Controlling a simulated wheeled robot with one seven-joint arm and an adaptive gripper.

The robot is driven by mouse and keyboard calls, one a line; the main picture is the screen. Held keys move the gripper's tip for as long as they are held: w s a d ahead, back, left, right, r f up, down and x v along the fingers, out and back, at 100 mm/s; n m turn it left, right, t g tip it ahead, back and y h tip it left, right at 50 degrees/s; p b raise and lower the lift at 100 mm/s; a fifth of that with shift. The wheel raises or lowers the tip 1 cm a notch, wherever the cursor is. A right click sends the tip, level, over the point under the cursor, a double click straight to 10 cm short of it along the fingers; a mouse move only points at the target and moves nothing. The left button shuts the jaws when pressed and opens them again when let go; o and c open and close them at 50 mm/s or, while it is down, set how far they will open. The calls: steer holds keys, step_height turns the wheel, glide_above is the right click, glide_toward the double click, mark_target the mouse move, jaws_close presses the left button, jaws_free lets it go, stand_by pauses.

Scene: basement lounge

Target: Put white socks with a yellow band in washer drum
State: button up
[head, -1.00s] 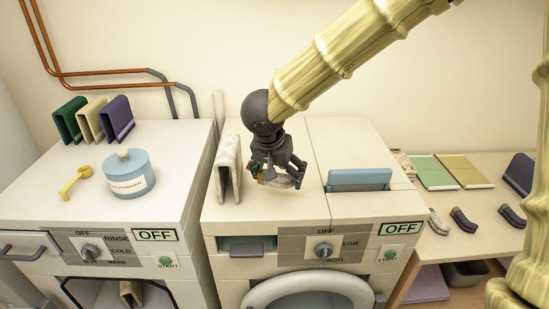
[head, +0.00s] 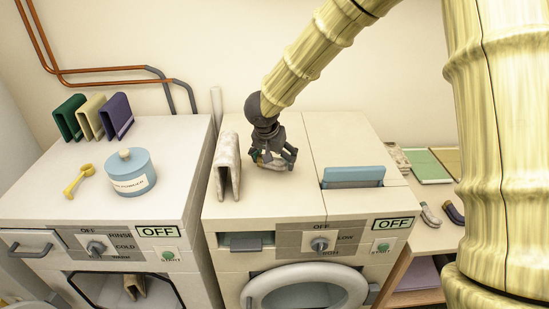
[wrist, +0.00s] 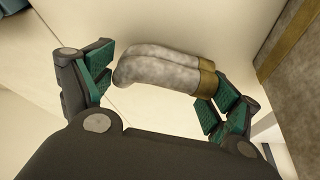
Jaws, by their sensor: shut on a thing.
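A pair of white-grey socks with a yellow-brown band (wrist: 165,72) lies between the fingers of my gripper (wrist: 160,88) in the wrist view, band toward the right finger. In the head view my gripper (head: 273,161) is shut on the socks, low over the top of the right machine (head: 260,205); a small part of them shows. Whether they touch the top is unclear. The left machine, marked RINSE, COLD and WARM, is the washer (head: 160,215). Its front opening to the drum (head: 95,285) is uncovered, with a folded beige thing (head: 133,285) inside.
A grey-white folded thing (head: 228,165) stands left of my gripper, and a blue one (head: 353,175) right. A blue powder pot (head: 130,172) and yellow scoop (head: 78,182) are on the washer. The right machine's round door (head: 306,288) looks shut. A side table (head: 430,235) holds more socks.

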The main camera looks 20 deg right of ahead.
steer(key=shift+f, duration=0.4)
steer(key=shift+f, duration=0.1)
steer(key=o, duration=0.8)
